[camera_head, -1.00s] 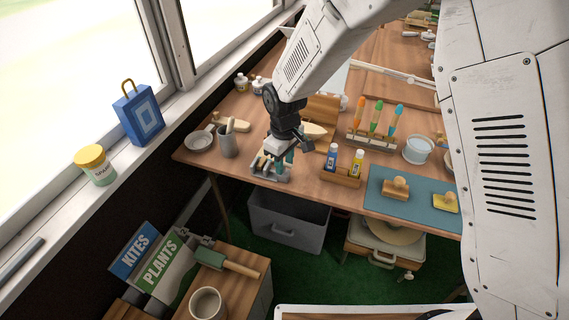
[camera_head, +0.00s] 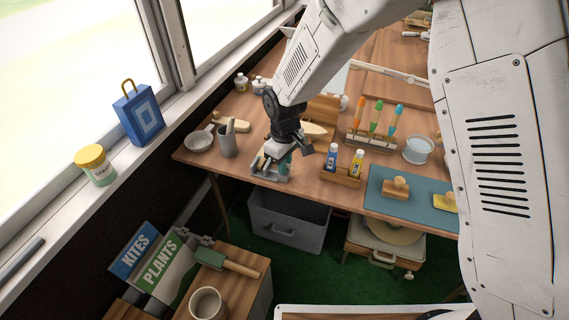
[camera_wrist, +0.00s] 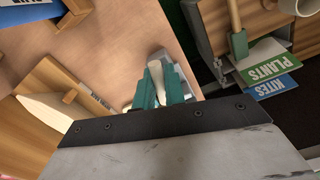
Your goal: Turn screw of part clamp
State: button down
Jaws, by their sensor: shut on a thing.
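The part clamp (camera_head: 268,177) is a small grey fixture at the front left edge of the workbench, mostly under my gripper in the head view. In the wrist view a grey piece of it (camera_wrist: 181,79) shows behind the fingers. My gripper (camera_head: 279,166) points down over the clamp. Its teal fingers also show in the wrist view (camera_wrist: 158,96), shut on a pale, narrow handle (camera_wrist: 156,76) that stands between them; I take it for the clamp's screw. The rest of the screw is hidden by the fingers.
Beside the clamp stand a grey cup (camera_head: 227,143) and a wooden holder (camera_head: 341,177) with two small bottles. A rack (camera_head: 371,143) with colored tools is farther right. A grey bin (camera_head: 289,222) sits below the bench edge.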

dwell(0.8)
jog(key=c, duration=1.5)
grip_release()
jog(key=shift+r, duration=3.9)
